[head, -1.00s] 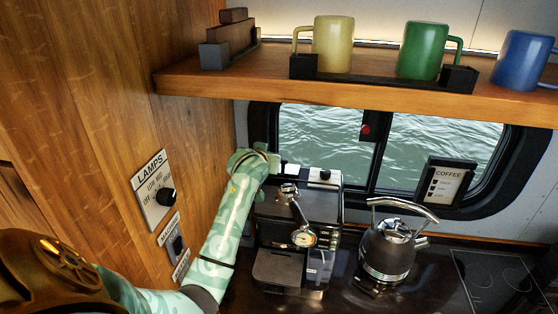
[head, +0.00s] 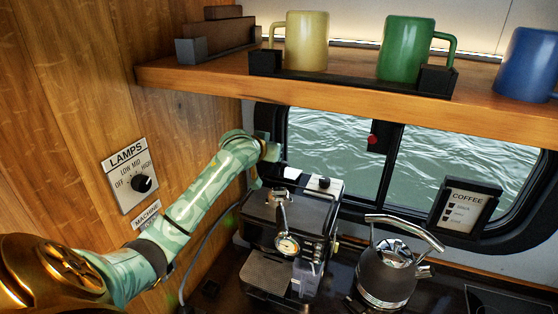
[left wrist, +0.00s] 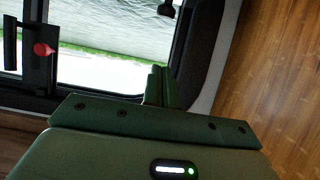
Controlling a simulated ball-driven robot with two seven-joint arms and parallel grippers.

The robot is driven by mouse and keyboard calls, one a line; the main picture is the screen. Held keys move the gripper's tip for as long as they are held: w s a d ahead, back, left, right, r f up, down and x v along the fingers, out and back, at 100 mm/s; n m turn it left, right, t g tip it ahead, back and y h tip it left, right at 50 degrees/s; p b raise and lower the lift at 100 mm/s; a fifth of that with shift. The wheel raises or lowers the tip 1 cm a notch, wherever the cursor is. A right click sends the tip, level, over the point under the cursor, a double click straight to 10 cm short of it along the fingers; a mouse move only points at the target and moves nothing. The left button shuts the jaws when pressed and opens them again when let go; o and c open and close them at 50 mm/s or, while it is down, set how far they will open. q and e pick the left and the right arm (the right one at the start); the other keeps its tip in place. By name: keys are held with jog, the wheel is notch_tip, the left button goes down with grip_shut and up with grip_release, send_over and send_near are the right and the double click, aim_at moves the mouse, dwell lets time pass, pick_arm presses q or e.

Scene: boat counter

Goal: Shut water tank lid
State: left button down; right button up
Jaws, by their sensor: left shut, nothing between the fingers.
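The coffee machine (head: 287,222) stands on the counter by the left wall, with a white part (head: 300,177) and a black knob on its rear top. I cannot make out which part is the water tank lid, or whether it is open. My left gripper (head: 270,153) is at the machine's rear left corner, in front of the window. Its fingers are small and partly hidden there. In the left wrist view the fingers of my left gripper (left wrist: 160,88) are together and empty, before the window. My right gripper is not in view.
A kettle (head: 388,268) stands right of the machine. The shelf (head: 350,100) with mugs hangs above my left arm. The wooden wall with the lamps dial (head: 142,183) is close on the left. A clear container (head: 307,277) sits at the machine's front right.

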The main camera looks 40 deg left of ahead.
pick_arm(q)
send_over(281, 175)
notch_tip(281, 175, down, 3)
notch_tip(281, 175, down, 4)
jog(key=shift+a+r+p, duration=0.15)
jog(key=shift+r+p, duration=0.1)
jog(key=shift+p, duration=0.1)
jog(key=shift+s+f, duration=0.1)
jog(key=shift+f, duration=0.3)
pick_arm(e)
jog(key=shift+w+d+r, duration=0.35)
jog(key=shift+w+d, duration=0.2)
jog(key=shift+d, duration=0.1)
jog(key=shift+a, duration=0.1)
